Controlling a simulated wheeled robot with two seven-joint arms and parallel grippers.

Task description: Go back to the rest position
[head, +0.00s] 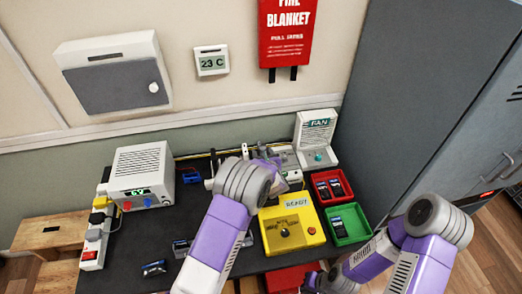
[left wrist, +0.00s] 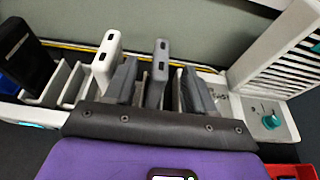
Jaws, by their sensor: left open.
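My left arm reaches up over the middle of the black table in the head view, and its wrist hides most of its hand. In the left wrist view my left gripper (left wrist: 160,84) is open, with its two dark grey fingers pointing into a pale slotted rack (left wrist: 72,88). A grey phone (left wrist: 160,62) stands upright between the fingers; I cannot tell if they touch it. A white phone (left wrist: 106,62) and a black phone (left wrist: 24,56) stand further left. My right gripper (head: 314,282) is low in the head view near the table's front, partly cut off; its jaws are unclear.
A yellow READY box (head: 306,214), a red bin (head: 346,177) and a green bin (head: 361,216) hold the table's right side. A fan unit (head: 316,138) stands behind. A power supply (head: 142,174) and power strip (head: 93,250) are left. A grey cabinet (head: 425,90) stands right.

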